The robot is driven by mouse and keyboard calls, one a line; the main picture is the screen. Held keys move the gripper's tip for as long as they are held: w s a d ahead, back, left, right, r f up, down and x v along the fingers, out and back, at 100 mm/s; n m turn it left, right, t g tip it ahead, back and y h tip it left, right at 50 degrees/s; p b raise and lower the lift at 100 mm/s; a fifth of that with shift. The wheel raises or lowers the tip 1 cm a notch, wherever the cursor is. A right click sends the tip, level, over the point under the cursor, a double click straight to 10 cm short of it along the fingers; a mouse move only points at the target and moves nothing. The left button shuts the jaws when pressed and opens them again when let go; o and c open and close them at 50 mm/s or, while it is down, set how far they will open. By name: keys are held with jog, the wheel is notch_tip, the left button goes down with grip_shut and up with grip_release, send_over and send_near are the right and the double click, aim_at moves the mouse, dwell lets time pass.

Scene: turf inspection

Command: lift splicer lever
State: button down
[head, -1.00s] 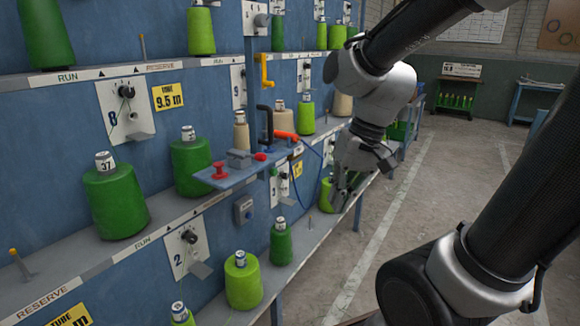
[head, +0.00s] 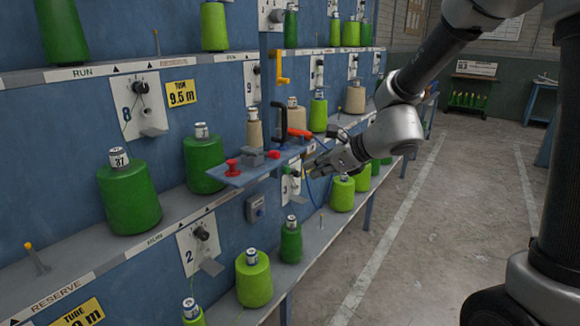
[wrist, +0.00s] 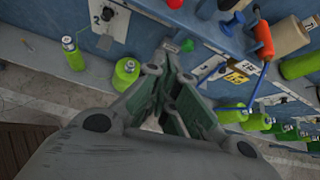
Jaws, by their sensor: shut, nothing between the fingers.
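The splicer sits on a small blue shelf (head: 215,176) that juts from the blue rack in the head view. It has a grey block (head: 252,158), a red mushroom-shaped knob (head: 232,167) and a smaller red knob (head: 274,155). I cannot tell for sure which part is the lever. An orange handle (head: 299,132) stands behind, and it also shows in the wrist view (wrist: 263,35). My gripper (head: 310,172) is shut and empty, just right of the shelf's end and apart from the red knobs. In the wrist view its fingers (wrist: 172,75) come together below the shelf.
Green yarn cones, such as one marked 37 (head: 128,190), stand on the rack ledges. A black bent bar (head: 279,122) and a yellow bracket (head: 278,68) project near the splicer. Blue hose hangs beside my gripper. The floor aisle (head: 430,220) at right is clear.

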jog(key=x, duration=1)
jog(key=shift+a+r, duration=0.25)
jog(key=shift+r, duration=0.35)
jog(key=shift+a+r, duration=0.2)
jog(key=shift+r, duration=0.45)
jog(key=shift+a+r, duration=0.25)
jog(key=shift+r, duration=0.35)
jog(key=shift+r, duration=0.15)
